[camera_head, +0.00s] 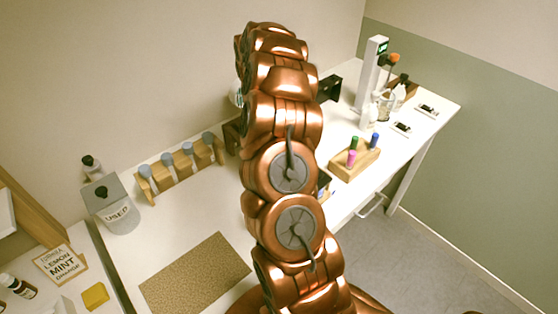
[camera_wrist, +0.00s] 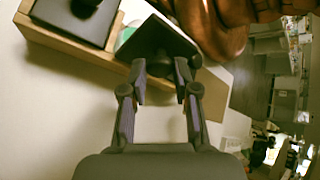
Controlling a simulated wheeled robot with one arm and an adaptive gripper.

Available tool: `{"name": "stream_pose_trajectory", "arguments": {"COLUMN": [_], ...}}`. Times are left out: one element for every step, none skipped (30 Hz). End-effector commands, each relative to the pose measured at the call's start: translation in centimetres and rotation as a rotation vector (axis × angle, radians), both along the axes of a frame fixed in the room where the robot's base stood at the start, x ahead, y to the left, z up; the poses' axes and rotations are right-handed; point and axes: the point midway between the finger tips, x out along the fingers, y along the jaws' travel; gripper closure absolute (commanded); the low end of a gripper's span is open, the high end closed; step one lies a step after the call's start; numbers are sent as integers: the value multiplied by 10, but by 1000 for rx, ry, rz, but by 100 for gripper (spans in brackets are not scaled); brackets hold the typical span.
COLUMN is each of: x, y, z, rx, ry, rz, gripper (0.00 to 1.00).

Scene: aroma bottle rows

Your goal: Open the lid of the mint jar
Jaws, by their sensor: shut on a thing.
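In the wrist view, the two fingertips of my gripper (camera_wrist: 160,70) are closed in on a dark, flat, square lid (camera_wrist: 158,42), which stands tilted. Beside the lid, a pale green round patch (camera_wrist: 125,37) shows inside a wooden box (camera_wrist: 65,38); it may be the mint jar's contents, but I cannot tell. Another dark square panel (camera_wrist: 82,15) lies on the same box to the left. In the head view, my copper arm hides the gripper and most of this box. No mint label shows on the jar itself.
A wooden rack with several grey-topped pieces (camera_head: 183,167) stands along the wall. A grey "USED" bin (camera_head: 112,205), a lemon/mint sign (camera_head: 60,264), a brown mat (camera_head: 196,272) and a wooden block with coloured bottles (camera_head: 355,163) stand around.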

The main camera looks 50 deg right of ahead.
Motion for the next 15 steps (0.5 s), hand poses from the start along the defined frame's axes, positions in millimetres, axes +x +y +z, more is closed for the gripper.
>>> {"name": "stream_pose_trajectory", "arguments": {"x": [0,-1,-1,-1,-1,-1,0,0,-1,0,0,0,0,0,0], "y": [0,0,0,0,0,0,0,0,0,0,0,0,0,0,0], "z": [-1,-1,-1,-1,-2,-2,-2,-2,-2,-2,-2,-2,-2,-2,-2], "rx": [2,2,2,2,2,2,2,2,2,2,2,1,1,1,1], "ry": [3,5,5,5,5,5,5,5,6,6,6,6,6,6,6], "rz": [-1,-2,-1,-1,-1,-1,-1,-1,0,0,0,0,0,0,1], "gripper": [100,100,100,100,100,100,100,100,100,100,100,100,69,66,62]}}
